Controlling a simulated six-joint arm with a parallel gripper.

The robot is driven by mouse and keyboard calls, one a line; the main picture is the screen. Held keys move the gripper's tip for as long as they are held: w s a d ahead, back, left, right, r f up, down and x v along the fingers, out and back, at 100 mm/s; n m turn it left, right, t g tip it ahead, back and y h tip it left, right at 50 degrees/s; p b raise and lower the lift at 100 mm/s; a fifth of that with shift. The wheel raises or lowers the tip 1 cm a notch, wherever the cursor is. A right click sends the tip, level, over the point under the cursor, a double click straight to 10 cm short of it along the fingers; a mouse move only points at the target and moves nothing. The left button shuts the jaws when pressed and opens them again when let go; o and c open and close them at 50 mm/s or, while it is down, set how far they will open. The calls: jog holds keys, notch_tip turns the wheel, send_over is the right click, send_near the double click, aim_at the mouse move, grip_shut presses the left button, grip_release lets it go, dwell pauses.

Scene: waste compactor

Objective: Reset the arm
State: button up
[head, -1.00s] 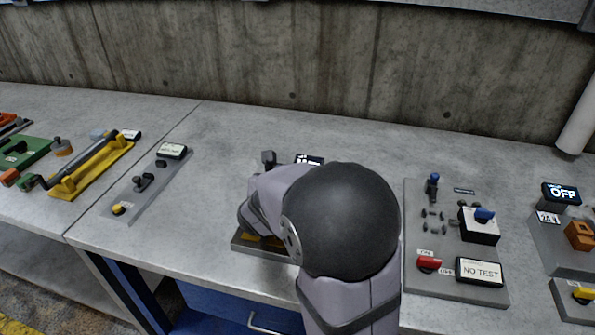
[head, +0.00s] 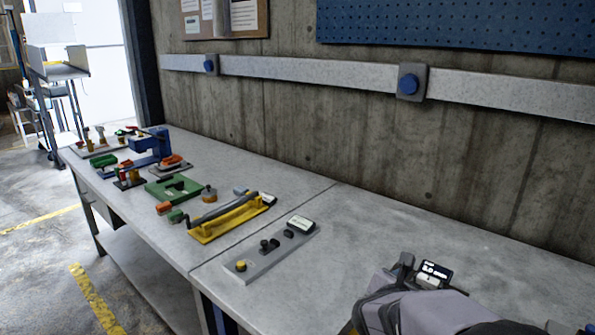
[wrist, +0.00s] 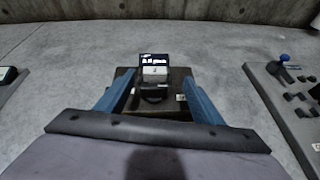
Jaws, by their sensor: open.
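My gripper (wrist: 158,76) is open in the wrist view, with its two blue fingers spread on either side of a dark device. The device has a small lit display (wrist: 154,60) at its far end; its text is too small to read surely. The display (head: 436,269) also shows in the head view, just beyond my arm at the lower right. My arm hides most of that device there, and my fingers cannot be made out. Nothing is seen held between the fingers, but contact with the device cannot be told.
A grey panel with a yellow knob (head: 241,266) lies left of my arm. Farther left are a yellow fixture with a dark bar (head: 233,218), a green plate (head: 173,188) and a blue machine (head: 153,146). Another panel with a blue-topped lever (wrist: 284,58) stands right in the wrist view.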

jog(key=s+m+g+p, duration=0.1)
jog(key=m, duration=0.2)
jog(key=s+m+g+y+p, duration=0.1)
jog(key=s+m, duration=0.1)
jog(key=m, duration=0.2)
jog(key=s+r+m+g+p, duration=0.1)
jog(key=s+m+g, duration=0.1)
jog(key=m, duration=0.2)
jog(key=shift+s+a+y+p, duration=0.15)
jog(key=shift+s+y+p, duration=0.05)
jog(key=shift+y+p, duration=0.2)
jog(key=s+a+f+m+g+y+p, duration=0.2)
jog(key=s+a+f+m+y+p, duration=0.1)
jog(key=s+a+m, duration=0.4)
jog(key=s+a+f+m+g+y+p, duration=0.2)
jog(key=s+a+m+y, duration=0.3)
jog(key=s+a, duration=0.5)
jog(key=shift+a+f+m+g+p, duration=0.15)
jog(key=shift+f+m+g+p, duration=0.3)
jog(key=shift+m, duration=0.65)
jog(key=shift+w+r, duration=0.1)
jog(key=shift+w, duration=0.05)
jog(key=shift+c, duration=0.4)
